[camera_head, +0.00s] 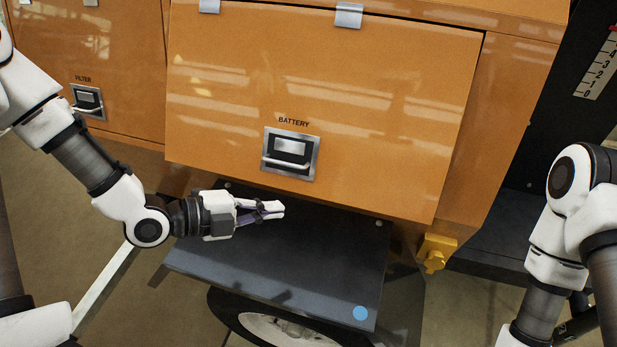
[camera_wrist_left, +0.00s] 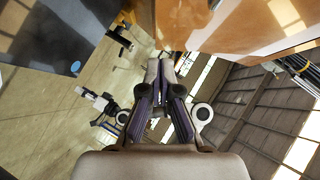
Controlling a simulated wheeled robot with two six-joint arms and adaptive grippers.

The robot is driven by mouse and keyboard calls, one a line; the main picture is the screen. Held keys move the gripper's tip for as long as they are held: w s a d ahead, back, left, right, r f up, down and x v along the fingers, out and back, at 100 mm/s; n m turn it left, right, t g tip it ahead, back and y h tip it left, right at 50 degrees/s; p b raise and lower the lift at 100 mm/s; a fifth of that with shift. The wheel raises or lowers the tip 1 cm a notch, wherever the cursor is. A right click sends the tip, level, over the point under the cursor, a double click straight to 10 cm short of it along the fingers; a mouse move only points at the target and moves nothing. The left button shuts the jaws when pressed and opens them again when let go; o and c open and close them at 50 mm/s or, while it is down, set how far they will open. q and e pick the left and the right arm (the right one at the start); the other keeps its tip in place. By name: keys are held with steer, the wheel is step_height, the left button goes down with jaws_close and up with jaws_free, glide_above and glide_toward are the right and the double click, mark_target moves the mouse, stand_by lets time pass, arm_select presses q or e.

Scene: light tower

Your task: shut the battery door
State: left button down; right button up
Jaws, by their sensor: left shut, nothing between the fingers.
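The battery door (camera_head: 370,130) is a large orange panel in the head view, with hinges at its top edge and a BATTERY label above a recessed silver latch (camera_head: 290,152). It hangs down over its opening; a dark line shows along its right edge, and I cannot tell whether it sits fully flush. My left gripper (camera_head: 272,209) is shut and empty, just below the door's lower edge and in front of the dark step.
A dark step plate (camera_head: 300,255) with a blue dot (camera_head: 361,313) juts out below the door. A yellow fitting (camera_head: 436,253) sits at its right. A FILTER panel with a latch (camera_head: 88,101) is at the left. A wheel (camera_head: 285,330) shows underneath.

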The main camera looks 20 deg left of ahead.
arm_select(q)
steer(key=d+f+b, duration=0.1)
steer(key=d+b, duration=0.1)
steer(key=b, duration=0.1)
steer(key=p, duration=0.2)
glide_toward(334, 199)
steer(key=x, duration=0.6)
steer(key=shift+d, duration=0.1)
steer(key=shift+f, duration=0.1)
